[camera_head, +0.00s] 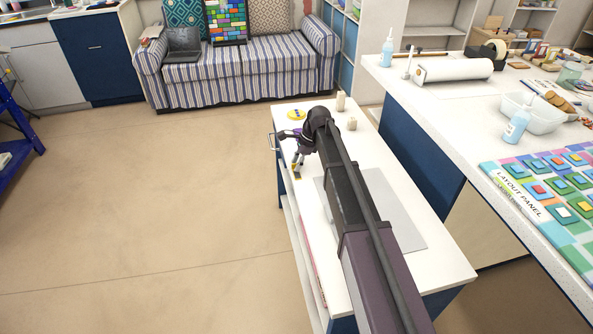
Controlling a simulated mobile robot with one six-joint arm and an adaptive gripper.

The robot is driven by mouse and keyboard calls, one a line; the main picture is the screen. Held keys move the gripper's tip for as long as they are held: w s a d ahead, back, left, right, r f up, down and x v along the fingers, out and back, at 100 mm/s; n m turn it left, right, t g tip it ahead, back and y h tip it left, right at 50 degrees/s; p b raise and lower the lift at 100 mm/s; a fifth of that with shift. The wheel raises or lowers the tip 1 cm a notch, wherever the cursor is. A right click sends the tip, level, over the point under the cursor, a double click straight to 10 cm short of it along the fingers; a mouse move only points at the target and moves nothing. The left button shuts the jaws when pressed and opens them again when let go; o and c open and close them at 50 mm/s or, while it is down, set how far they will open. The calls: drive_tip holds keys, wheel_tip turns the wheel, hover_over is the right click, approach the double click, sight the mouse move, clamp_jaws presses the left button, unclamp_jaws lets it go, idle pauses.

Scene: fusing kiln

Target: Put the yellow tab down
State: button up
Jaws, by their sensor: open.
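My gripper (298,168) is open above the left edge of the white cart top. It points down. A small dark-yellow piece (297,176), probably the yellow tab, is right at the fingertips. It is too small to tell whether it touches the fingers or lies flat on the top. My arm comes from the lower right and covers the middle of the cart top (434,268).
A round yellow item (297,115) and two cream cylinders (341,100) stand at the cart's far end. A grey mat (402,222) lies partly under my arm. A white worktable (440,115) is close on the right.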

clamp_jaws()
drive_tip(key=shift+r, duration=0.15)
idle(0.4)
wheel_tip(320, 180, up, 4)
drive_tip(key=p, duration=0.4)
drive_tip(key=shift+f, duration=0.2)
drive_tip(key=s+a, duration=0.3)
drive_tip(key=s, duration=0.4)
drive_tip(key=s+a+r+p, duration=0.1)
drive_tip(key=s+a, duration=0.1)
drive_tip(key=s, duration=0.6)
drive_tip(key=shift+a, duration=0.4)
drive_tip(key=shift+r, duration=0.15)
wheel_tip(320, 180, up, 15)
drive_tip(key=p, duration=1.5)
